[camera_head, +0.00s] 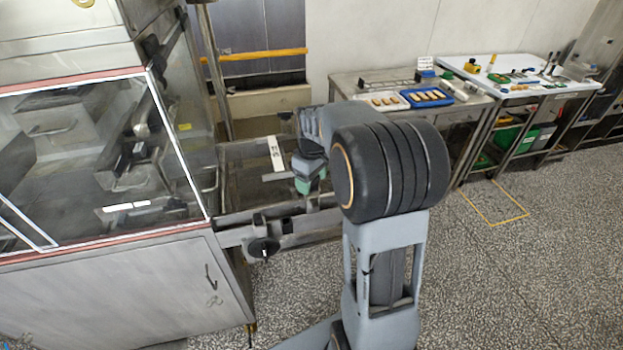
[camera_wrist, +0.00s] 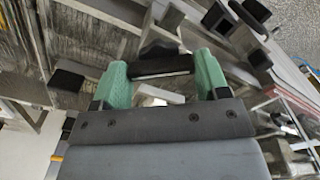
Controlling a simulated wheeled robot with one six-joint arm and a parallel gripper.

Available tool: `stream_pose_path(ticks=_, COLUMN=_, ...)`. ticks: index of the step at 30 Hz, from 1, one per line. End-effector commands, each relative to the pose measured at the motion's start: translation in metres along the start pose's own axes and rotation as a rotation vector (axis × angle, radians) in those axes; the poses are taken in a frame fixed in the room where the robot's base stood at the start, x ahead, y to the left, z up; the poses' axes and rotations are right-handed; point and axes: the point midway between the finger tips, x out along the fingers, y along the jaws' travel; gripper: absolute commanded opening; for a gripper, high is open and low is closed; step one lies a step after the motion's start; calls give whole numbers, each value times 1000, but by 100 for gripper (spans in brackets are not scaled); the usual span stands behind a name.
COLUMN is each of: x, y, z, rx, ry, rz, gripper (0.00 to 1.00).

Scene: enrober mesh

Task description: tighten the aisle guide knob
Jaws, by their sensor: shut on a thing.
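My gripper (camera_head: 308,178) is over the conveyor frame beside the glazed machine, its green fingers partly hidden by my arm. In the wrist view, the two green fingers (camera_wrist: 160,74) stand on either side of a dark, wide knob-like piece (camera_wrist: 160,65) and are shut on it. A rounded black part shows just beyond it. In the head view, a black knob (camera_head: 263,247) sits on a bracket at the near side rail, below and left of my gripper, apart from it. Whether the held piece is the aisle guide knob I cannot tell.
The glazed machine (camera_head: 100,160) stands close on the left. The conveyor's metal side rail (camera_head: 312,228) runs right from it. A steel table (camera_head: 375,78) with trays and a white-topped bench (camera_head: 530,85) stand at the back right. The speckled floor at right is clear.

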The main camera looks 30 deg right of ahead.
Motion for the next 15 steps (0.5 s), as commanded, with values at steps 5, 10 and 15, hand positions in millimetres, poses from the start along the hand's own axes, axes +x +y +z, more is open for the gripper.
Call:
stream_pose_path(ticks=5, x=0, y=0, z=0, rx=168, ry=2, rz=0, gripper=44)
stream_pose_path(ticks=10, x=0, y=0, z=0, rx=320, ry=2, rz=0, gripper=44)
stream_pose_path(ticks=15, x=0, y=0, z=0, rx=451, ry=2, rz=0, gripper=44)
